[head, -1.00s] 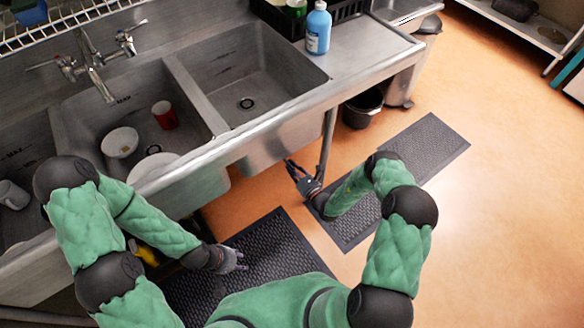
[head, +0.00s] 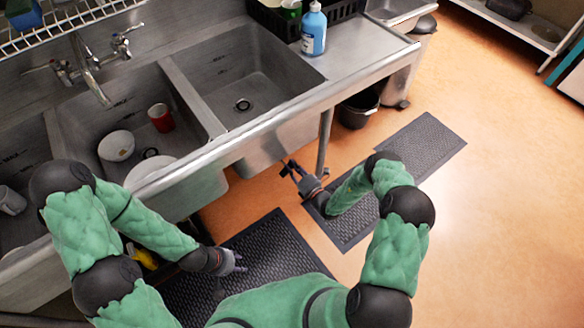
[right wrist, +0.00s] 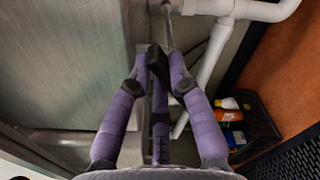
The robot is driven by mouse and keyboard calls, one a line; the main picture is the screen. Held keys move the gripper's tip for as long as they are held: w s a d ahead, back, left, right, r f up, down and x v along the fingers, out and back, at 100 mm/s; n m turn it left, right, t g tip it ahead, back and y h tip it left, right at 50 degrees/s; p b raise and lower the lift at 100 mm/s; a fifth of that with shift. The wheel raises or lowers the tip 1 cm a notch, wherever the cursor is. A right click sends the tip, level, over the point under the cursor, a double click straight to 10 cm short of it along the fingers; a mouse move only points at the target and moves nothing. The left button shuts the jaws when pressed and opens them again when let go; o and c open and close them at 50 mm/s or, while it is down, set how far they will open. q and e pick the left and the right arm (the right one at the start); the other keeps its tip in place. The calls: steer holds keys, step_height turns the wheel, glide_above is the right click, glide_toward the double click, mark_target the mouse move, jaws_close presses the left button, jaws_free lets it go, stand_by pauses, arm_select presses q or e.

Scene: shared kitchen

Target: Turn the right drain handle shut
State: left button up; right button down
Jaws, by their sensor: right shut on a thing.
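The right drain handle (right wrist: 157,62) is a dark grip on a thin metal rod under the sink, seen in the right wrist view. My right gripper (right wrist: 160,72) has its purple fingers closed around this dark grip. In the head view my right gripper (head: 291,170) is low, just under the front of the right basin (head: 244,104), beside the metal sink leg. Most of the drain linkage is hidden below the basin there. My left gripper (head: 238,262) hangs low over the near floor mat, its fingers apart and empty.
White drain pipes (right wrist: 212,62) run close to the right of the handle. A dark crate (right wrist: 254,120) with bottles stands below. The sink leg (head: 325,140) is beside my right gripper. A bowl (head: 116,146) and red cup (head: 161,118) sit in the middle basin.

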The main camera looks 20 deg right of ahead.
steer(key=m, duration=0.4)
steer(key=f+m, duration=0.1)
steer(key=m, duration=0.1)
steer(key=shift+w+d+b, duration=0.15)
steer(key=shift+d+b, duration=0.15)
steer(key=shift+b, duration=0.05)
steer(key=shift+m, duration=0.3)
steer(key=c, duration=1.1)
jaws_free()
steer(key=shift+c, duration=0.2)
steer(key=v, duration=1.2)
